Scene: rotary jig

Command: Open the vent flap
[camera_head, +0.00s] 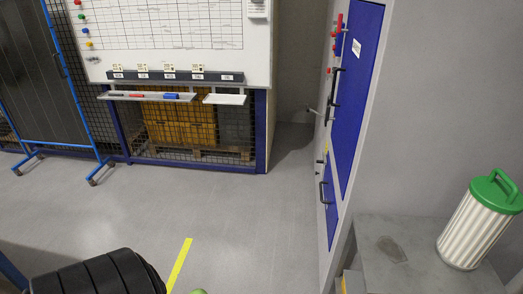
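A tall grey cabinet with blue panels stands at the right of the middle, seen at a steep angle. Its small lower blue panel (331,200) has a black bar handle (322,192) and looks like the vent flap; it appears closed, nearly flush with the cabinet face. The large upper blue door (357,90) has a longer black handle (334,95) and also looks closed. No label naming the flap is readable. Neither of my grippers shows in the head view.
A grey bench (420,250) with a ribbed white canister with a green lid (480,223) stands right of the cabinet. A black ribbed object (95,275) is at bottom left. The floor (240,215) before the cabinet is clear, with a yellow stripe (179,264). A whiteboard (170,35) stands behind.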

